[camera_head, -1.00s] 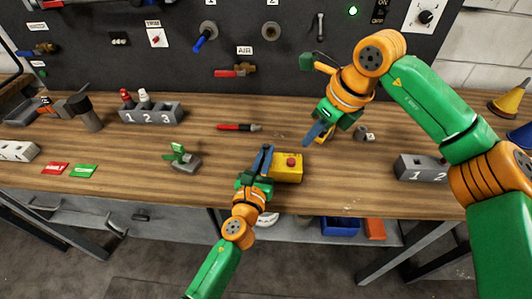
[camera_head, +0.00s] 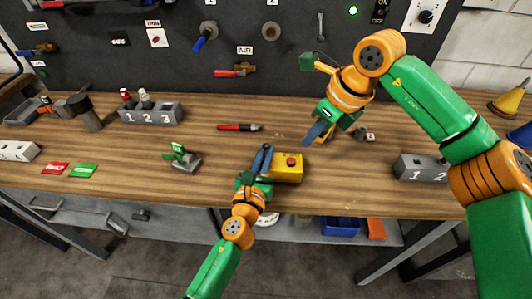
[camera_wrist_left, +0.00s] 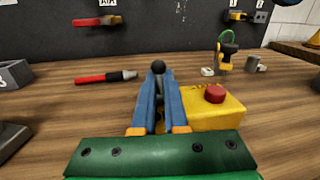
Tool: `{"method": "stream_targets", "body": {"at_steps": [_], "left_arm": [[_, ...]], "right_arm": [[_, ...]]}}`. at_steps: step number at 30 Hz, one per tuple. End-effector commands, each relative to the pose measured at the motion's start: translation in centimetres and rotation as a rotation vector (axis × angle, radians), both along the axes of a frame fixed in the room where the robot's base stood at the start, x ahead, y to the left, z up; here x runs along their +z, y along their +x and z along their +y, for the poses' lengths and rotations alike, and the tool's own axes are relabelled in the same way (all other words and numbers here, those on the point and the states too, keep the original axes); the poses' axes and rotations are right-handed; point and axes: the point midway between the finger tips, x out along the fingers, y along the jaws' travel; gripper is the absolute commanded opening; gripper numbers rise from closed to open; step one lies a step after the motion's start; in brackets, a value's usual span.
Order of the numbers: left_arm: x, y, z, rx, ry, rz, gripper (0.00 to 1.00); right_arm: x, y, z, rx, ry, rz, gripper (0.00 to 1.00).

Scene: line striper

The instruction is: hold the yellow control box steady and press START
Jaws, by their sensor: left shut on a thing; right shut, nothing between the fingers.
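The yellow control box (camera_head: 288,174) sits on the wooden bench with a red button (camera_head: 291,161) on top. In the left wrist view the box (camera_wrist_left: 222,116) shows right of my fingers, with its red button (camera_wrist_left: 215,93). My left gripper (camera_head: 264,158) is shut at the box's left side. A dark round knob (camera_wrist_left: 157,67) shows at its fingertips, and some yellow shows between the fingers; the exact grip is partly hidden. My right gripper (camera_head: 308,141) is shut and empty, above and beyond the box, pointing down-left. I cannot make out a START label.
A red and black pen-like tool (camera_head: 239,127) lies behind the box. A small grey stand with a green part (camera_head: 184,159) is to the left. A grey numbered block (camera_head: 422,168) stands at right. A small grey item (camera_head: 364,134) lies near my right gripper. The bench's front edge is close.

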Motion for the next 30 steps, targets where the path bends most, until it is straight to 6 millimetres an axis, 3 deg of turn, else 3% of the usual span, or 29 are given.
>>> {"method": "stream_targets", "body": {"at_steps": [4,9,14,24,30], "left_arm": [[-0.8,-0.2,0.1,0.002,0.003,0.016,0.00],[-0.8,-0.2,0.1,0.002,0.003,0.016,0.00],[-0.8,-0.2,0.1,0.002,0.003,0.016,0.00],[-0.8,-0.2,0.1,0.002,0.003,0.016,0.00],[-0.8,-0.2,0.1,0.002,0.003,0.016,0.00]], "right_arm": [[-0.5,0.1,0.7,0.102,0.014,-0.073,0.00],[0.4,1.1,2.2,0.402,0.033,-0.429,0.00],[1.3,1.7,2.2,0.496,0.007,-0.610,0.00],[-4.6,1.6,2.2,0.498,0.007,-0.610,0.00],[-6.6,1.7,2.2,0.498,0.006,-0.613,0.00]]}}
